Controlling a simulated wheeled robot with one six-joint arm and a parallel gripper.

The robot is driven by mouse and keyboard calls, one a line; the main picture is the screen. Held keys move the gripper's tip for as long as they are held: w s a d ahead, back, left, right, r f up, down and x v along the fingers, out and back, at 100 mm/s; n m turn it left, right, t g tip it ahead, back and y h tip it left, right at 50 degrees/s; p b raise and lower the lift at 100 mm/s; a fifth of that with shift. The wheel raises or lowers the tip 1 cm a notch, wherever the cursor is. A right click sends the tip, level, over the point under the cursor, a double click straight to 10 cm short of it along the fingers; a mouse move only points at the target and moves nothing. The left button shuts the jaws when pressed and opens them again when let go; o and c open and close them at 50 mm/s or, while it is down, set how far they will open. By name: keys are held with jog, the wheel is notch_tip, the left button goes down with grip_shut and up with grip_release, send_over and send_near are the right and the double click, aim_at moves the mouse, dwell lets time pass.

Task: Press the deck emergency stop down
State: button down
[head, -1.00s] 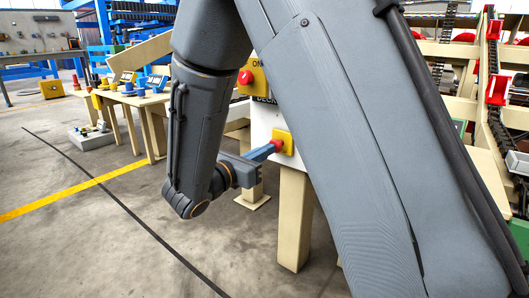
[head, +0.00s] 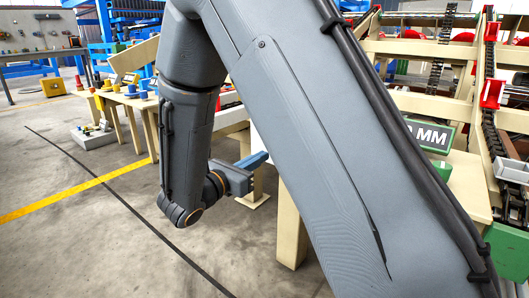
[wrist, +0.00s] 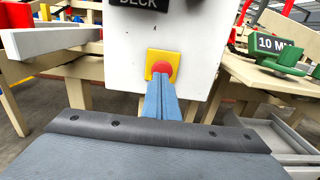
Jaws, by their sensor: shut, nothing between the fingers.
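The deck emergency stop is a round red button (wrist: 164,68) on a square yellow base (wrist: 152,55), on the front of a white panel (wrist: 120,60) in the wrist view. A dark label reading DECK (wrist: 140,4) is above it. My gripper (wrist: 162,84) is shut and empty, its blue fingers pointing at the button and covering its lower part. I cannot tell whether the fingertips touch it or whether it is pressed in. In the head view my gripper (head: 262,158) shows beside my large arm link, which hides the button.
A green sign reading 10 MM (wrist: 275,50) and wooden framing stand right of the panel. A grey beam (wrist: 50,40) lies to the left. In the head view a wooden post (head: 290,230) stands near the gripper. Open floor (head: 90,250) lies to the left.

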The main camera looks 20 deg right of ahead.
jog(key=p+v, duration=0.3)
jog(key=v, duration=0.7)
jog(key=shift+s+a, duration=0.2)
jog(key=shift+a, duration=0.1)
jog(key=s+d+f+m+g+y, duration=0.2)
jog(key=s+m+g+y, duration=0.6)
jog(key=s, duration=1)
jog(key=s+a+r+m+g+y, duration=0.2)
jog(key=s+a+r+m+y, duration=0.2)
jog(key=s+a+m+y, duration=0.8)
jog(key=d+r+m+h+p, duration=0.1)
jog(key=d+r+p, duration=0.5)
jog(key=p, duration=0.6)
jog(key=d+r+m+h+p, duration=0.2)
jog(key=d+r+p, duration=0.4)
jog(key=r+p, duration=0.5)
jog(key=w+d+r+m+h+p, duration=0.1)
jog(key=d+r+m+h+p, duration=0.1)
jog(key=d+r+p, duration=0.5)
notch_tip(320, 180, up, 2)
jog(key=p, duration=0.6)
